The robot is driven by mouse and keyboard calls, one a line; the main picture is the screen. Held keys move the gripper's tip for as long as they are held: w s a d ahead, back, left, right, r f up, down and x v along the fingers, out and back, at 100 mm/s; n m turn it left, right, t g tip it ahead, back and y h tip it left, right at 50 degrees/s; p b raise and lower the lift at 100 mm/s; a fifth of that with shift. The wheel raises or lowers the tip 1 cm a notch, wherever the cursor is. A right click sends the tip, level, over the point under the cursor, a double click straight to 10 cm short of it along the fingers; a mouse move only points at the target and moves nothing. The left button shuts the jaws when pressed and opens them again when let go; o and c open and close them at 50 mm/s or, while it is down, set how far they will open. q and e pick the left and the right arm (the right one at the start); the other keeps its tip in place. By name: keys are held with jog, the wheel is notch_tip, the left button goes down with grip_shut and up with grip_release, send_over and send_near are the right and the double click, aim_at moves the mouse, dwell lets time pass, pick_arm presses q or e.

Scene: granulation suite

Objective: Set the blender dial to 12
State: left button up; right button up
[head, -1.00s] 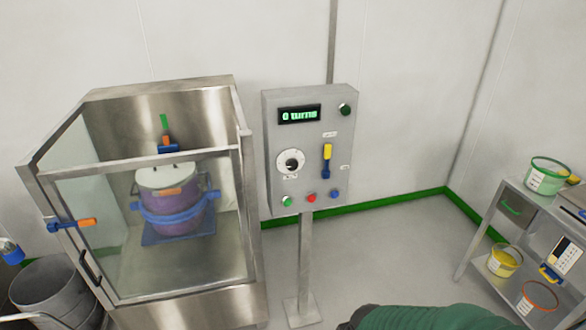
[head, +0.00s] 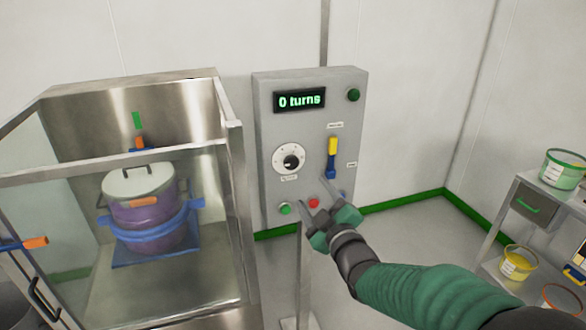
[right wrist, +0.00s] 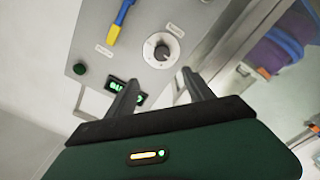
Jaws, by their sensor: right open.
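The blender dial (head: 290,160) is a black knob on a white round scale on the grey control panel (head: 262,130). The display (head: 299,101) above it reads "0 turns". My right gripper (head: 311,192) is open and empty, in front of the lower part of the panel, below and right of the dial. In the right wrist view the dial (right wrist: 161,51) shows beyond the fingers (right wrist: 159,85), apart from them. The number the knob points at is too small to read. My left gripper is not in view.
A yellow and blue lever (head: 332,157) is right of the dial. Green (head: 285,208) and red (head: 314,203) buttons sit below; my gripper partly hides a blue one. A glazed cabinet with a purple drum (head: 150,218) stands left. A cart with tubs (head: 563,169) stands right.

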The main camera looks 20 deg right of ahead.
aim_at(292, 165)
jog(key=w, duration=0.9)
jog(key=w+p, duration=0.1)
jog(key=w, duration=0.4)
jog(key=shift+w+a+f, duration=0.25)
jog(key=shift+a+f, duration=0.05)
jog(key=shift+f, duration=0.05)
jog(key=shift+w+d+f, duration=0.1)
jog(key=shift+w+f, duration=0.1)
jog(key=shift+w, duration=0.35)
jog(key=shift+s+r, duration=0.1)
jog(key=c, duration=0.4)
grip_shut()
